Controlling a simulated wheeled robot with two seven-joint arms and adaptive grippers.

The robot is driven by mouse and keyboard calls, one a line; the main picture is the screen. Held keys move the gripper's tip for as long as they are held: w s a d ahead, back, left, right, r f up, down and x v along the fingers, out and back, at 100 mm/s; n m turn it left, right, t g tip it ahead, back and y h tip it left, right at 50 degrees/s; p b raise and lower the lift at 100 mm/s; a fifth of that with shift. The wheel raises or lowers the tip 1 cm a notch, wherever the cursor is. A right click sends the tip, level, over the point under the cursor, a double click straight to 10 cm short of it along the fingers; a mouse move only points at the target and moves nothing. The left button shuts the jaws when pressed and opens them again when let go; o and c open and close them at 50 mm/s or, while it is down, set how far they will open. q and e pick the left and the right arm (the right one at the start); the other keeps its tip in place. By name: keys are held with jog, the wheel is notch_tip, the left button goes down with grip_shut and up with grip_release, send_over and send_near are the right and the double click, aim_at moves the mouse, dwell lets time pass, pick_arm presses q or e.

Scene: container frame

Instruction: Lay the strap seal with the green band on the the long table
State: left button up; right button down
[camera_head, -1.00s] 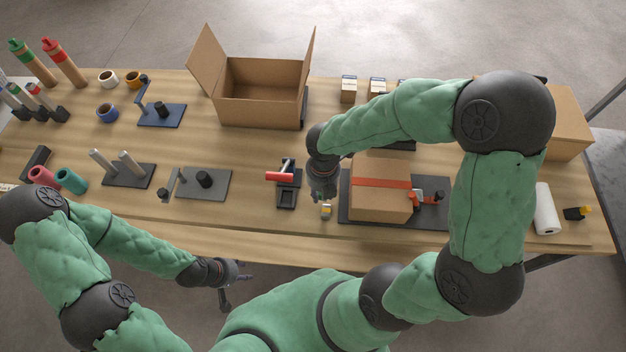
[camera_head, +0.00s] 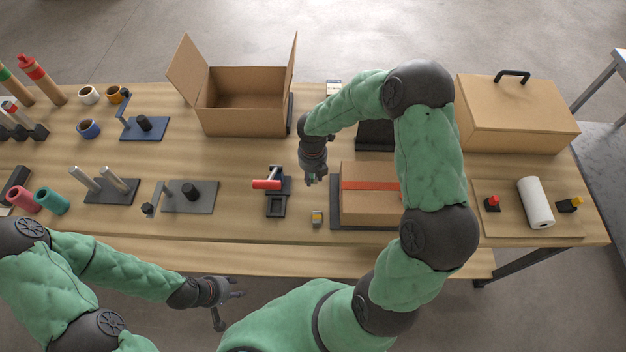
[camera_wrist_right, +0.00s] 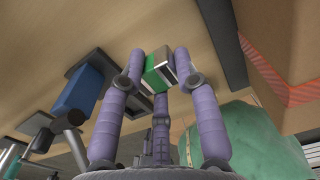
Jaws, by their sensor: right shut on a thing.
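My right gripper (camera_head: 315,181) is shut on the strap seal with the green band (camera_wrist_right: 158,72), a small block with a green side and a pale metallic side, seen between the fingers in the right wrist view. The fingers point down over the long table (camera_head: 225,160), left of the strapped carton. I cannot tell whether the seal touches the table; it is hidden in the head view. My left gripper (camera_head: 236,291) is open and empty in front of the table's near edge. A small seal with a yellow part (camera_head: 317,218) lies on the table near the front.
The carton with a red strap (camera_head: 365,184) stands right of my right gripper. A red-handled tool (camera_head: 267,184) in a black holder stands to its left. An open carton (camera_head: 245,110) is behind. Bare tabletop lies between holder and carton.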

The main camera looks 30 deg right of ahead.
aim_at(313, 180)
jog(key=shift+w+d+f, duration=0.35)
jog(key=shift+w+f, duration=0.05)
jog(key=shift+f, duration=0.25)
jog(key=shift+w+f+b, duration=0.15)
jog(key=shift+f+b, duration=0.4)
jog(key=shift+f, duration=1.05)
jog(key=shift+f, duration=0.1)
jog(key=c, duration=0.9)
grip_release()
notch_tip(313, 180, up, 12)
jog(key=shift+r+p, duration=0.1)
jog(key=shift+p, duration=1.15)
